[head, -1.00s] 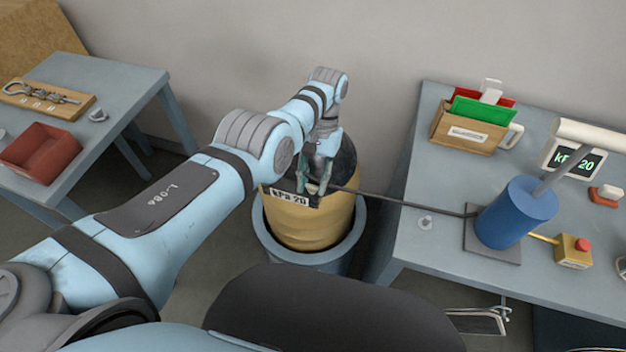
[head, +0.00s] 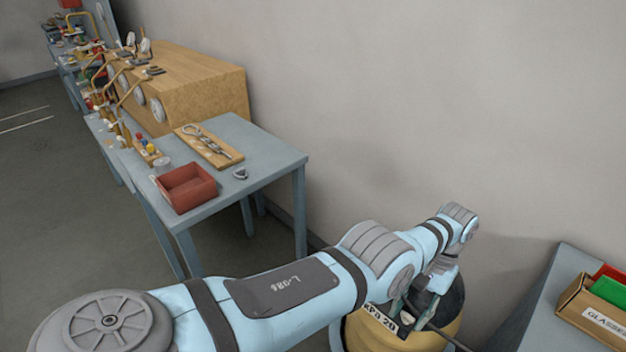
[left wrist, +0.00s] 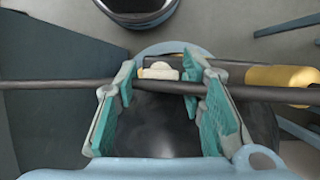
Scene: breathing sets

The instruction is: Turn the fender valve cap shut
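The fender (head: 375,336) is a yellow body with a black top and a kPa 20 label, at the bottom right of the head view, partly behind my left arm. My left gripper (head: 404,312) is at its top. In the left wrist view, the cream valve cap (left wrist: 158,71) lies between the tips of my left gripper (left wrist: 158,76). The teal-padded fingers are apart, with a gap beside the cap; whether one finger touches it I cannot tell. A dark hose (left wrist: 50,84) crosses the view just below the cap. My right gripper is not in view.
A grey table (head: 262,150) at the left holds a red bin (head: 186,188) and a wooden board with metal fittings (head: 210,146). Behind it stands a large wooden box (head: 205,82). Another table (head: 545,308) with a wooden holder (head: 590,312) is at the right.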

